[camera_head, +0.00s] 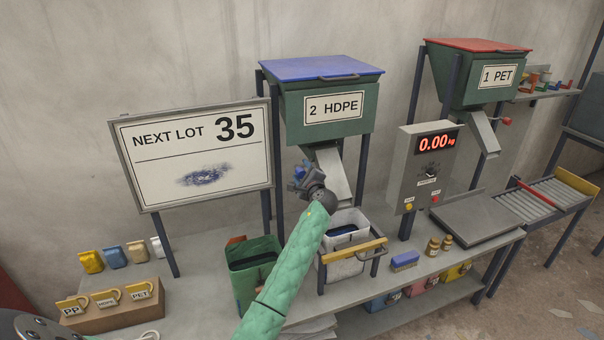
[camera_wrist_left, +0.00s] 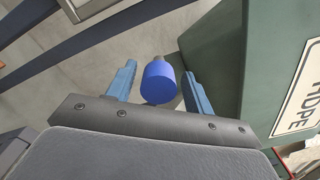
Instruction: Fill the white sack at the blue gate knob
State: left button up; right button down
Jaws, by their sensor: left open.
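The blue gate knob (camera_wrist_left: 158,84) is a short cylinder on a thin stem in the left wrist view. My left gripper (camera_wrist_left: 159,72) is open, with one finger on each side of the knob and a visible gap at both. In the head view my left gripper (camera_head: 298,176) is at the chute (camera_head: 333,178) of the hopper marked 2 HDPE (camera_head: 327,112) and largely covers the knob. The white sack (camera_head: 347,265) hangs open-mouthed in a frame below that chute. Its inside looks dark, and I cannot tell its contents. My right gripper is not in view.
A scale box (camera_head: 427,165) reads 0.00 beside its grey platform (camera_head: 478,218). A sign (camera_head: 197,155) reads NEXT LOT 35. A green bin (camera_head: 243,280) stands left of the sack. A yellow-topped bar (camera_head: 355,250) crosses the sack's front. A blue brush (camera_head: 404,261) lies nearby.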

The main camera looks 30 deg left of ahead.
pick_arm(q)
jog(key=shift+s, duration=0.1)
jog(key=shift+s+d, duration=0.15)
jog(key=shift+d, duration=0.05)
jog(key=b+v, duration=0.3)
jog(key=v, duration=0.4)
jog(key=shift+d, duration=0.15)
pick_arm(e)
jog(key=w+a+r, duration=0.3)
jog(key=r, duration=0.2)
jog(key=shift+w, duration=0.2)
